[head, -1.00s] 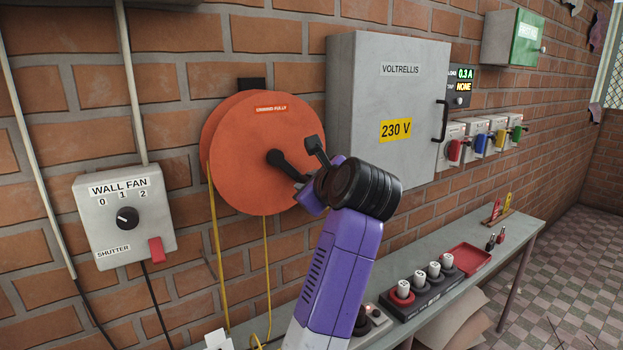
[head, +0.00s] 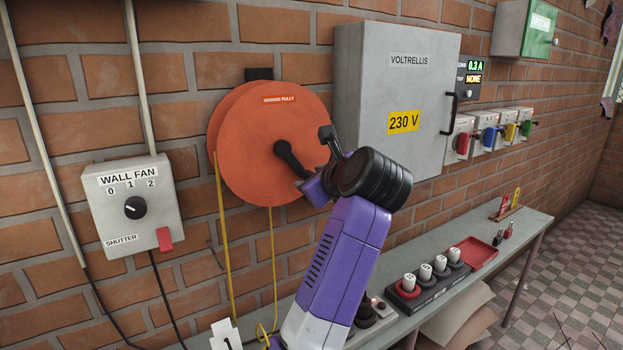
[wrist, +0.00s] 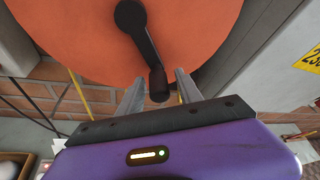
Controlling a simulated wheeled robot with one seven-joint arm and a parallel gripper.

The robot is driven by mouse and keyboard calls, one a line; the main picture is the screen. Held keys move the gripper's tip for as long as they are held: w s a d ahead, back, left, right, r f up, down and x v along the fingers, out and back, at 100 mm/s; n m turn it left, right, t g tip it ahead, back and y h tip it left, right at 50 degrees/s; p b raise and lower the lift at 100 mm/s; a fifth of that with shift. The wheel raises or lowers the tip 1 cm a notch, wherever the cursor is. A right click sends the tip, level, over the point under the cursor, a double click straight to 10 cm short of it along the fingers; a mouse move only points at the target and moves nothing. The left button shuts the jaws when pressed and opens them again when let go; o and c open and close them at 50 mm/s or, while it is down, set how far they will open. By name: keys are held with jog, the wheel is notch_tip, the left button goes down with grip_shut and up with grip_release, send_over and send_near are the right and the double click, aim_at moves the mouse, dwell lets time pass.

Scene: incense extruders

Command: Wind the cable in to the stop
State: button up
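The orange cable reel (head: 245,165) hangs on the brick wall, with a label partly reading "FULLY". Its black crank (head: 287,155) points down and right from the hub; it also shows in the wrist view (wrist: 138,38), with the knob end (wrist: 158,85) toward me. Yellow cable (head: 223,240) hangs from the reel's left side, and another yellow strand hangs below it. My gripper (head: 304,186) is at the crank's outer end. In the wrist view my gripper's fingers (wrist: 159,76) stand apart, either side of the knob, with visible gaps; contact is not visible.
A grey cabinet (head: 398,60) marked 230 V juts out just right of the reel. A wall fan switch box (head: 130,240) is to the left. Below runs a narrow bench (head: 530,225) with a socket strip (head: 432,292) and a red tray (head: 478,252).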

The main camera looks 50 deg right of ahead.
jog(key=shift+a+r, duration=0.1)
jog(key=b+v, duration=0.1)
jog(key=v, duration=0.6)
jog(key=shift+s, duration=0.35)
jog(key=shift+a, duration=0.1)
